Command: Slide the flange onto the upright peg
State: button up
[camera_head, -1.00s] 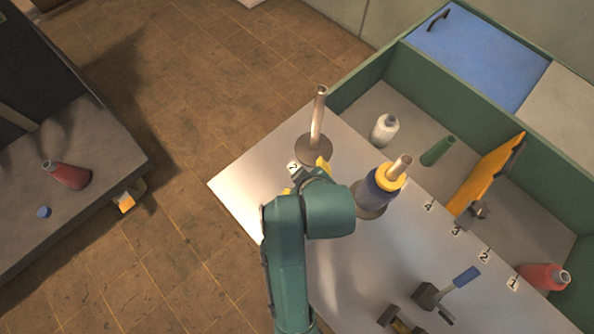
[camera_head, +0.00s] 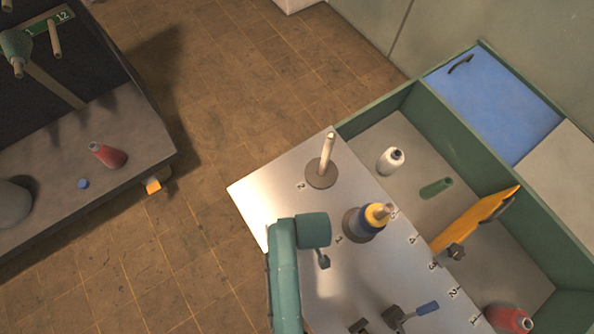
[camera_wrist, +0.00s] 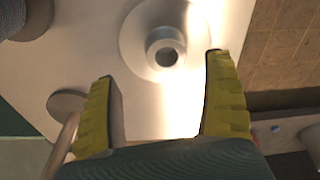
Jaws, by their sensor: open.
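A pale grey flange, a wide disc with a raised round collar, lies flat on the tabletop in the wrist view (camera_wrist: 136,42). My gripper (camera_wrist: 160,68) is open and empty, its yellow fingers at either side of the picture with the flange ahead between and beyond their tips. I cannot tell its height above the flange. The bare upright peg (camera_head: 327,152) stands on a round base at the table's far corner. Its base also shows at the left in the wrist view (camera_wrist: 66,104). In the head view my arm hides the gripper, and the flange does not show.
A second peg holding blue and yellow parts (camera_head: 368,222) stands to the right. A hammer-like tool (camera_head: 408,314) lies nearer. The green-walled bin (camera_head: 455,140) holds a white bottle (camera_head: 391,160), a green cylinder (camera_head: 436,187), an orange panel (camera_head: 475,222) and a red bottle (camera_head: 508,319).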

jog(key=f+b, duration=0.1)
jog(key=f, duration=0.1)
jog(key=a+f+b, duration=0.1)
jog(key=f, duration=0.1)
jog(key=f+b, duration=0.1)
jog(key=f, duration=0.1)
jog(key=shift+w+a+f, duration=0.15)
jog(key=shift+a+f, duration=0.1)
jog(key=shift+f, duration=0.1)
jog(key=shift+r, duration=0.1)
jog(key=c, duration=1.4)
